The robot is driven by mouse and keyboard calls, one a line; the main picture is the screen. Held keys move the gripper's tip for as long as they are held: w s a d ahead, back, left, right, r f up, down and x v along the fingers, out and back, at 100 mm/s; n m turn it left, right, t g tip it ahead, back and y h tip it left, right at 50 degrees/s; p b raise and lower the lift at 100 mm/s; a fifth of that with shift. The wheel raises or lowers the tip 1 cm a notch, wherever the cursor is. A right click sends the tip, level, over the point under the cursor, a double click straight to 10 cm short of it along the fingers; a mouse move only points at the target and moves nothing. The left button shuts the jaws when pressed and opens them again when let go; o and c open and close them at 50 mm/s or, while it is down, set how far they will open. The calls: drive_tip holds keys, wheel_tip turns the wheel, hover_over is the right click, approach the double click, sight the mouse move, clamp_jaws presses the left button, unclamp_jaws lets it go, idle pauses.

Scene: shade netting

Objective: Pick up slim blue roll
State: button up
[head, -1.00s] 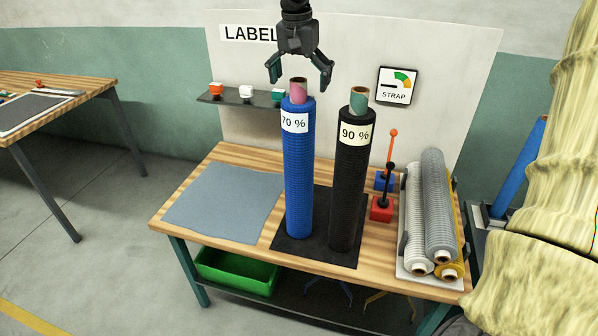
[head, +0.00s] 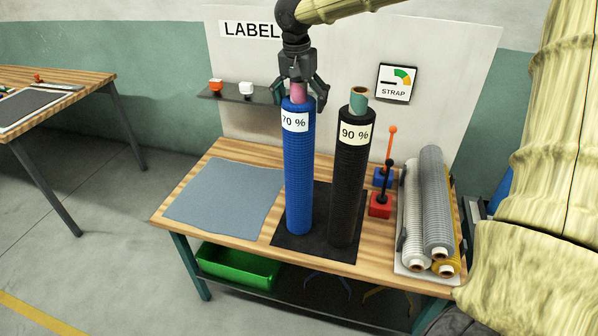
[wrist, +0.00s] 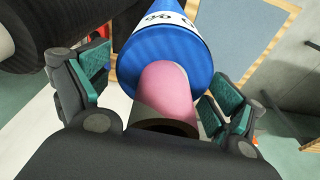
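The slim blue roll (head: 299,180) stands upright on a dark mat (head: 318,243) on the workbench, with a white "70 %" label and a pink core sticking out of its top. My gripper (head: 299,98) is above it, pointing down, its open fingers on either side of the pink core at the roll's top. In the wrist view the blue roll (wrist: 170,50) and its pink core (wrist: 168,92) lie between the two open fingers (wrist: 155,88), with a gap on each side. The fingers do not appear closed on anything.
A black roll (head: 349,185) labelled "90 %" stands upright close on the right. Grey rolls (head: 432,205) lie in a rack at the right, beside red and blue blocks with levers (head: 381,205). A grey-blue sheet (head: 224,192) lies flat on the left. A label board (head: 350,60) stands behind.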

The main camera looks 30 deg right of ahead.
drive_tip(key=shift+s, duration=0.1)
drive_tip(key=c, duration=0.3)
drive_tip(key=shift+a, duration=0.1)
drive_tip(key=c, duration=1.4)
drive_tip(key=shift+r, duration=0.1)
